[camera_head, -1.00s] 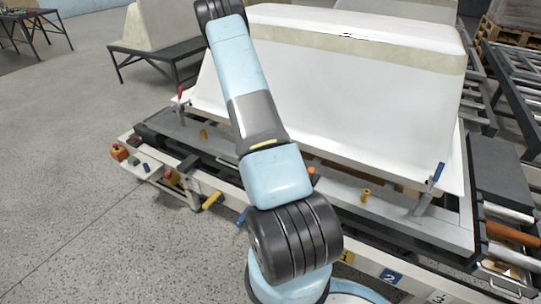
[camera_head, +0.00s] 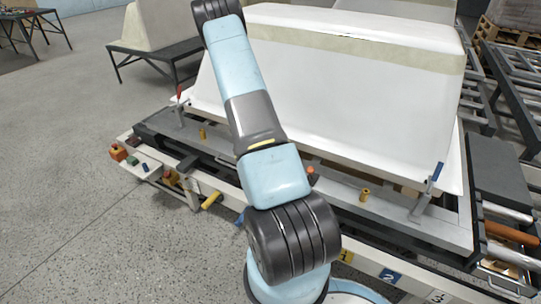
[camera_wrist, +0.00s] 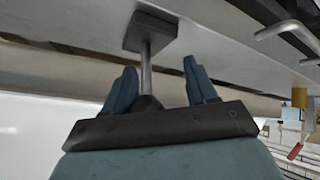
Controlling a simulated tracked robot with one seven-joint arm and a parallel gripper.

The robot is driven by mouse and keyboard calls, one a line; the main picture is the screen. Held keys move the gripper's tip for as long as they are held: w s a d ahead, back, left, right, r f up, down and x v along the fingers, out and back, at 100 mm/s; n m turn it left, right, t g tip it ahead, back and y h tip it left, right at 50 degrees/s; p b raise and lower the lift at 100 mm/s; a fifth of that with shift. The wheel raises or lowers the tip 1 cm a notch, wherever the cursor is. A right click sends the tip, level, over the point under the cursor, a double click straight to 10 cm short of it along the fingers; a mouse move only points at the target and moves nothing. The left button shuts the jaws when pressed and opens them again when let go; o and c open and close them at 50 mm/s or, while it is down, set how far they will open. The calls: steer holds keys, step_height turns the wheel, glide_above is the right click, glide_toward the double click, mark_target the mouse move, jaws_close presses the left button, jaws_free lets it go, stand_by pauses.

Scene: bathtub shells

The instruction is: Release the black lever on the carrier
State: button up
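The carrier (camera_head: 345,207) is the long grey frame under the white tub shell (camera_head: 330,90). A black block-shaped handle (camera_head: 188,163) shows at its front left edge in the head view. In the wrist view a black block (camera_wrist: 152,32) sits at the end of a grey rod (camera_wrist: 146,68). I cannot tell for sure whether this is the same part. My gripper (camera_wrist: 161,82) has its two blue fingers apart, with the rod showing between them, nearer the left finger. I cannot tell whether they touch.
A yellow handle (camera_head: 212,200), a red lever (camera_head: 181,94) and a blue lever (camera_head: 433,178) are on the carrier. A control box with buttons (camera_head: 118,152) is at its left end. Roller conveyors (camera_head: 515,85) stand at the right.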

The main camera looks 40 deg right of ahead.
steer(key=shift+r, duration=0.1)
steer(key=v, duration=1.3)
steer(key=shift+s+a, duration=0.2)
steer(key=shift+a, duration=0.05)
steer(key=shift+r, duration=0.1)
steer(key=w+a+r+n+t+y, duration=0.1)
steer(key=a+r+y, duration=0.2)
steer(key=a+r, duration=0.75)
steer(key=w+a+r+n+y, duration=0.1)
steer(key=a+r+n+y, duration=0.15)
steer(key=a+r, duration=0.75)
steer(key=s+a+r+n+y, duration=0.1)
steer(key=s+a+r, duration=0.2)
steer(key=s+r, duration=0.7)
steer(key=s+a+r+n, duration=0.2)
steer(key=s+a+r, duration=0.1)
steer(key=s+r, duration=0.6)
steer(key=shift+s+r+g+y, duration=0.3)
steer(key=shift+s+r+y, duration=0.05)
steer(key=shift+s, duration=0.55)
steer(key=shift+a, duration=0.1)
steer(key=shift+c, duration=0.5)
